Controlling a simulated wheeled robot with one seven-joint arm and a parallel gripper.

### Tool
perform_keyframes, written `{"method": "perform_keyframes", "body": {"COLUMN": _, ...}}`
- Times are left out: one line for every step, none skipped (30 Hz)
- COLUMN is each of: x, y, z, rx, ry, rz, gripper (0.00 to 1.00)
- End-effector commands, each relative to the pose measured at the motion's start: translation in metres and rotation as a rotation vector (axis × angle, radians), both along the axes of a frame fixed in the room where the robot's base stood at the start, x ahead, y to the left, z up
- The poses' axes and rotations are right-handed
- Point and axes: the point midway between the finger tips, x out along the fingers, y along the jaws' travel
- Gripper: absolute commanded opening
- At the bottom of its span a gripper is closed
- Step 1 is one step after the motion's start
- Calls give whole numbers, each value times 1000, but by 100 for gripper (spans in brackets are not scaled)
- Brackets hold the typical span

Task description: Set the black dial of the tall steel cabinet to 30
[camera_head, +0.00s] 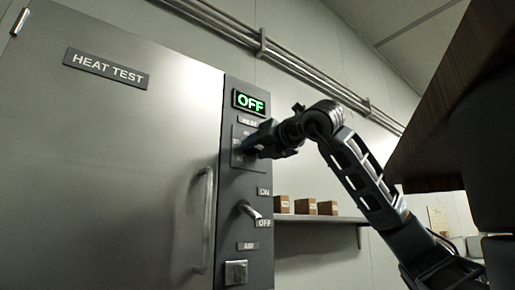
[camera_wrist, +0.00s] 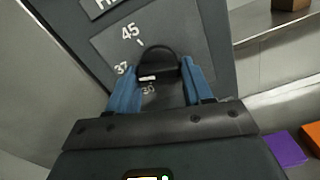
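The tall steel cabinet (camera_head: 120,160) fills the left of the head view, with a dark control strip down its right side. My gripper (camera_head: 250,147) is at the dial plate on that strip and hides the dial there. In the wrist view, the black dial (camera_wrist: 158,58) sits between the two blue fingers of my gripper (camera_wrist: 159,72). The fingers lie close against both its sides and look shut on it. A white mark on the dial's near edge sits by the printed 30 (camera_wrist: 148,90). The numbers 45 (camera_wrist: 130,32) and 37 (camera_wrist: 122,69) also show.
A green display (camera_head: 250,102) above the dial plate reads OFF. Below are a lever (camera_head: 250,210) between ON and OFF labels and a square button (camera_head: 236,272). The door handle (camera_head: 203,220) is left of the strip. A shelf with brown boxes (camera_head: 306,206) stands at right.

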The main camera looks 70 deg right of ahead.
Motion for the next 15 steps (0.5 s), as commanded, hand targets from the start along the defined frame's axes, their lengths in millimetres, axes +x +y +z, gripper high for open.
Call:
{"method": "perform_keyframes", "body": {"x": 0, "y": 0, "z": 0, "rx": 0, "ry": 0, "rz": 0, "gripper": 45}}
{"method": "perform_keyframes", "body": {"x": 0, "y": 0, "z": 0, "rx": 0, "ry": 0, "rz": 0, "gripper": 42}}
{"method": "perform_keyframes", "body": {"x": 0, "y": 0, "z": 0, "rx": 0, "ry": 0, "rz": 0, "gripper": 39}}
{"method": "perform_keyframes", "body": {"x": 0, "y": 0, "z": 0, "rx": 0, "ry": 0, "rz": 0, "gripper": 36}}
{"method": "perform_keyframes", "body": {"x": 0, "y": 0, "z": 0, "rx": 0, "ry": 0, "rz": 0, "gripper": 33}}
{"method": "perform_keyframes", "body": {"x": 0, "y": 0, "z": 0, "rx": 0, "ry": 0, "rz": 0, "gripper": 29}}
{"method": "perform_keyframes", "body": {"x": 0, "y": 0, "z": 0, "rx": 0, "ry": 0, "rz": 0, "gripper": 26}}
{"method": "perform_keyframes", "body": {"x": 0, "y": 0, "z": 0, "rx": 0, "ry": 0, "rz": 0, "gripper": 23}}
{"method": "perform_keyframes", "body": {"x": 0, "y": 0, "z": 0, "rx": 0, "ry": 0, "rz": 0, "gripper": 19}}
{"method": "perform_keyframes", "body": {"x": 0, "y": 0, "z": 0, "rx": 0, "ry": 0, "rz": 0, "gripper": 17}}
{"method": "perform_keyframes", "body": {"x": 0, "y": 0, "z": 0, "rx": 0, "ry": 0, "rz": 0, "gripper": 14}}
{"method": "perform_keyframes", "body": {"x": 0, "y": 0, "z": 0, "rx": 0, "ry": 0, "rz": 0, "gripper": 14}}
{"method": "perform_keyframes", "body": {"x": 0, "y": 0, "z": 0, "rx": -1, "ry": 1, "rz": 0, "gripper": 14}}
{"method": "perform_keyframes", "body": {"x": 0, "y": 0, "z": 0, "rx": -2, "ry": 1, "rz": 0, "gripper": 14}}
{"method": "perform_keyframes", "body": {"x": 0, "y": 0, "z": 0, "rx": -4, "ry": 3, "rz": 0, "gripper": 14}}
